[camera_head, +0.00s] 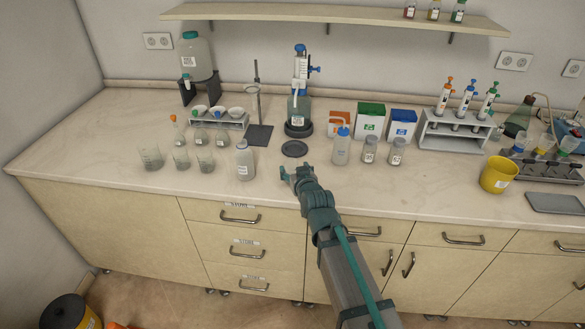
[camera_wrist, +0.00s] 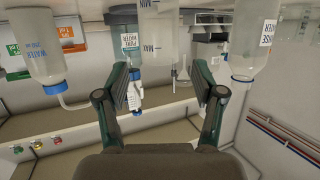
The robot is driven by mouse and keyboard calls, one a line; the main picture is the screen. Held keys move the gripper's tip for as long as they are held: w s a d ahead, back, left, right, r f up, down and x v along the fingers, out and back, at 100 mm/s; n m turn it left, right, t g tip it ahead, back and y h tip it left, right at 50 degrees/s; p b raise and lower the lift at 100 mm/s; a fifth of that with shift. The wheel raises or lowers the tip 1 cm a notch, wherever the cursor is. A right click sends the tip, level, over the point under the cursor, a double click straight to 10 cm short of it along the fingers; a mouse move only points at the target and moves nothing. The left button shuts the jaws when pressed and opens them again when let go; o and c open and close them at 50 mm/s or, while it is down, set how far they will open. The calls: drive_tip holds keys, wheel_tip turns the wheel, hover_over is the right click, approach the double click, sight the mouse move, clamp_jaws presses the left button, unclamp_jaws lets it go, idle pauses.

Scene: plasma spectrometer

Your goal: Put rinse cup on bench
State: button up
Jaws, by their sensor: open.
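My gripper (camera_head: 297,172) is open and empty, over the front part of the bench (camera_head: 100,145). In the wrist view its two fingers (camera_wrist: 163,88) are spread apart with nothing held between them. I cannot tell for sure which vessel is the rinse cup. Clear beakers stand at the left, one of them at the far left (camera_head: 150,156). A yellow cup (camera_head: 498,175) with a label stands far to the right.
A dark round disc (camera_head: 294,149) lies just beyond my gripper, before the dispenser bottle (camera_head: 299,105). A blue-capped wash bottle (camera_head: 341,147) and small jars (camera_head: 369,150) stand to the right. The bench front between jars and yellow cup is bare. A shelf (camera_head: 335,18) hangs above.

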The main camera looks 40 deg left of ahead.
drive_tip(key=b+v, duration=0.1)
drive_tip(key=v, duration=0.7)
drive_tip(key=shift+f, duration=0.1)
drive_tip(key=s+d+f+m+g+h, duration=0.2)
drive_tip(key=d+f+g+h, duration=0.25)
drive_tip(key=d+f, duration=1.1)
drive_tip(key=s+d+f+m+g+h, duration=0.25)
drive_tip(key=d+f+h, duration=0.35)
drive_tip(key=d+f, duration=0.95)
drive_tip(key=s+d+f+m+g+h, duration=0.2)
drive_tip(key=s+d+f+g, duration=0.2)
drive_tip(key=s+d+f, duration=0.75)
drive_tip(key=s+d+f+m+g, duration=0.2)
drive_tip(key=s+d+f, duration=0.1)
drive_tip(key=s+d, duration=0.4)
drive_tip(key=s+d+f+m+g, duration=0.2)
drive_tip(key=s+d+f, duration=0.2)
drive_tip(key=s+d, duration=0.2)
drive_tip(key=shift+s+d+g+y, duration=0.3)
drive_tip(key=shift+s+d+y, duration=0.15)
drive_tip(key=shift+d, duration=0.45)
